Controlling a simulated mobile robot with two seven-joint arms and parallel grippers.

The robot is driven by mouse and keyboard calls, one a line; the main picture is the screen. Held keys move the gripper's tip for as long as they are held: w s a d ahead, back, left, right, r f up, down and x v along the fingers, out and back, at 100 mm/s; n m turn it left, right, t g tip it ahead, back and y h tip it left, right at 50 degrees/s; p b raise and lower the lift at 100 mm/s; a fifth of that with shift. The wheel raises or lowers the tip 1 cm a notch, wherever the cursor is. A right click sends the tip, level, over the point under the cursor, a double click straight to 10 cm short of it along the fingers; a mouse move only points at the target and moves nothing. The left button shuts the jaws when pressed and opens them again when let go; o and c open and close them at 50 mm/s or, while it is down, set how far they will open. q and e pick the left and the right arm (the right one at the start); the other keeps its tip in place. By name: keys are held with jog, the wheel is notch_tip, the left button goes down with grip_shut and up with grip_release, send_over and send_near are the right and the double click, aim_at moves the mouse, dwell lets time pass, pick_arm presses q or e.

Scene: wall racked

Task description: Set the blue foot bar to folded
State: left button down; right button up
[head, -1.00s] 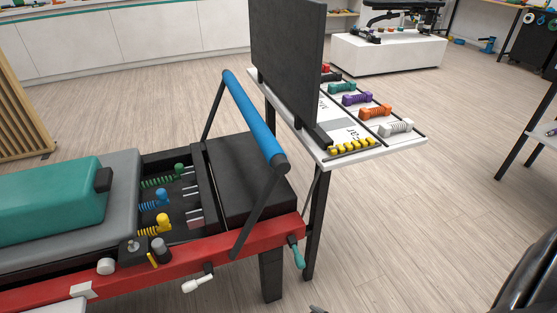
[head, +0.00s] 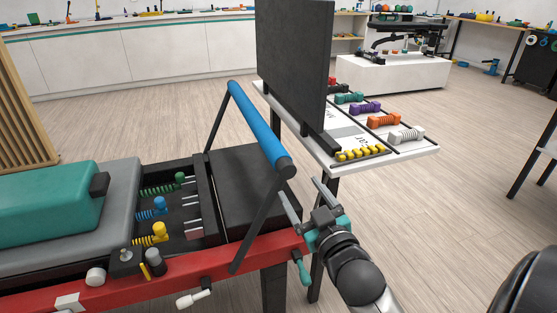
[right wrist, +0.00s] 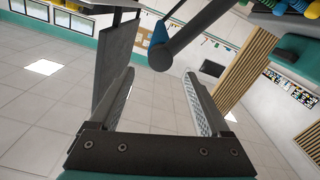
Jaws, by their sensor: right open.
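The blue foot bar (head: 256,122) stands raised above the red-framed reformer (head: 170,268), held up by dark side arms. Its dark end cap (head: 286,168) faces me. My right gripper (head: 304,198) is open and empty, just right of and below the end cap, close to the near side arm but apart from the bar. In the right wrist view the bar's end (right wrist: 161,57) shows beyond and between the tips of my open fingers (right wrist: 158,75). My left gripper is not in view.
A white table (head: 395,152) with several coloured dumbbells and a dark upright panel (head: 293,70) stands close behind the bar. A teal-handled lever (head: 304,272) hangs at the frame's corner, below my right gripper.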

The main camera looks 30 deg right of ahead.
aim_at(289, 174)
jog(key=b+x, duration=0.3)
jog(key=x, duration=0.7)
jog(key=shift+w+f+b, duration=0.1)
jog(key=shift+w+b, duration=0.2)
jog(key=shift+b, duration=0.1)
jog(key=b+x, duration=0.1)
jog(key=x, duration=0.1)
jog(key=shift+w+d, duration=0.1)
jog(key=shift+w, duration=0.2)
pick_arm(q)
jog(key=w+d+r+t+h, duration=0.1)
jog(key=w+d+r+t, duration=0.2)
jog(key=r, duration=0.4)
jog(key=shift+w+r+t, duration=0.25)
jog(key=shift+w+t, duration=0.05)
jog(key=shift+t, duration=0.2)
pick_arm(e)
jog(key=shift+w+d, duration=0.15)
jog(key=shift+w, duration=0.6)
grip_shut()
jog(key=shift+d, duration=0.1)
